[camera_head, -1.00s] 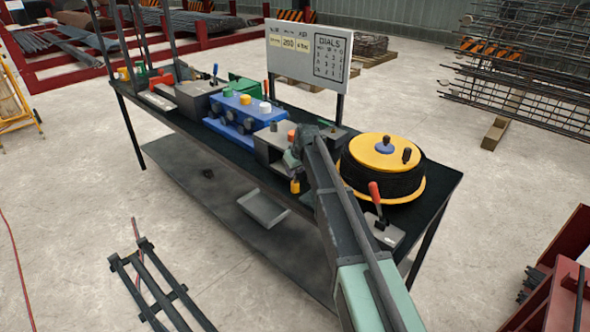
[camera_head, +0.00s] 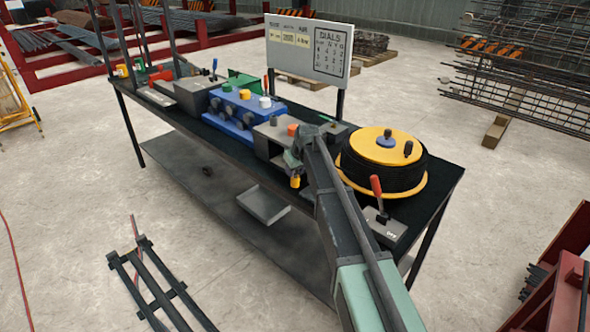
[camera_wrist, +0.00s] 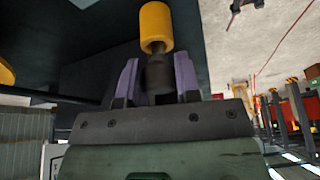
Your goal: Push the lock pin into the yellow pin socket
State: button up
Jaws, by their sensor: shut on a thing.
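In the wrist view my gripper (camera_wrist: 158,84) has its two purple fingers shut on a dark cylindrical piece, the grip of the lock pin (camera_wrist: 158,72). Shaft and socket look in line; how deep the shaft sits cannot be told. In the head view the yellow socket (camera_head: 295,181) shows at the bench's front side, below and beside my gripper (camera_head: 296,160). My arm hides part of this area, and the pin cannot be made out there.
On the black bench (camera_head: 440,195), a yellow-topped black reel (camera_head: 385,160) and a red-handled lever box (camera_head: 384,222) stand right of my arm. A grey box with an orange knob (camera_head: 292,130) and a blue unit (camera_head: 243,115) stand left. A grey tray (camera_head: 263,205) hangs below.

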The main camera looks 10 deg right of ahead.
jog(key=shift+f, duration=0.2)
jog(key=o, duration=1.1)
jog(key=p+v, duration=0.9)
jog(key=v, duration=0.2)
jog(key=shift+p, duration=0.4)
jog(key=s+a+f+m+g+h, duration=0.1)
jog(key=s+m+g, duration=0.3)
jog(key=s, duration=3)
jog(key=shift+s+a+f+m+h, duration=0.2)
jog(key=shift+s+a+m+h, duration=0.1)
jog(key=shift+s+h, duration=0.1)
